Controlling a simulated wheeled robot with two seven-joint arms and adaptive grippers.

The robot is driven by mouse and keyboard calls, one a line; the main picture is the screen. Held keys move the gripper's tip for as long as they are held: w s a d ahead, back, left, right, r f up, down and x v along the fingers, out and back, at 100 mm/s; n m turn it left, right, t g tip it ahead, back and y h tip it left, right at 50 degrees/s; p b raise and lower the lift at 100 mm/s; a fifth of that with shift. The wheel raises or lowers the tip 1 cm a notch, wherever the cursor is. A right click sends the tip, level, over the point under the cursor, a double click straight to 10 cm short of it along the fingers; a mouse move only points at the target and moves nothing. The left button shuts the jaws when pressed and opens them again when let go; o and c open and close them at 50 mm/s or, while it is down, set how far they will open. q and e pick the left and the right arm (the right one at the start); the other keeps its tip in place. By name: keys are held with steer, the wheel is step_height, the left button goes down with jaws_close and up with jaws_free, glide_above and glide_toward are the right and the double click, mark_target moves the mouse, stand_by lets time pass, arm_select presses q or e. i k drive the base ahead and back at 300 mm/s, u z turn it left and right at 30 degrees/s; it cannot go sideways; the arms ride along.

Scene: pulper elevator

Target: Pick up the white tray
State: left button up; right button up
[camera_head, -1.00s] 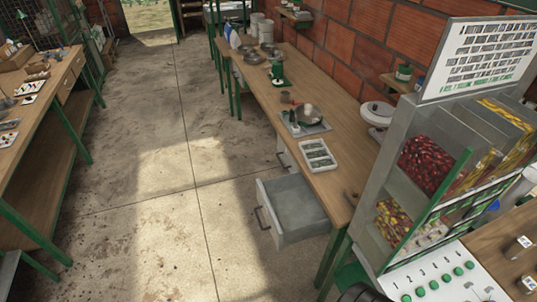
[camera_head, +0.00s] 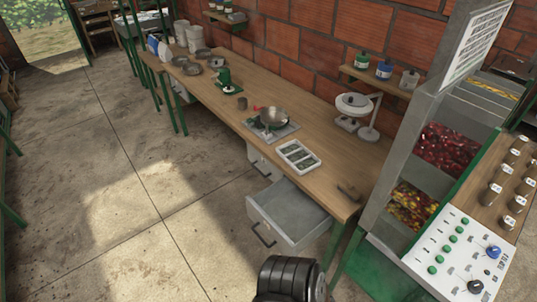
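The white tray (camera_head: 299,156) lies on the right-hand part of the long wooden table (camera_head: 225,102). It is a shallow rectangle with several dark green-grey items in its compartments, too small to make out. It lies between a pan (camera_head: 273,117) on a grey plate and the table's front edge, above an open grey drawer (camera_head: 290,213). No gripper fingers show in the view. A black ribbed part, which seems to be mine, shows at the bottom edge, well below the tray.
The open drawer juts out over the floor below the tray. A grey cabinet of red and yellow fruit (camera_head: 443,147) and a button panel (camera_head: 455,250) stand at the right. A white scale (camera_head: 355,106) is at the back of the table. The concrete floor (camera_head: 120,200) at the left is clear.

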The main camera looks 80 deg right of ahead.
mark_target(298, 157)
steer(key=i, duration=1.7)
steer(key=z, duration=1.75)
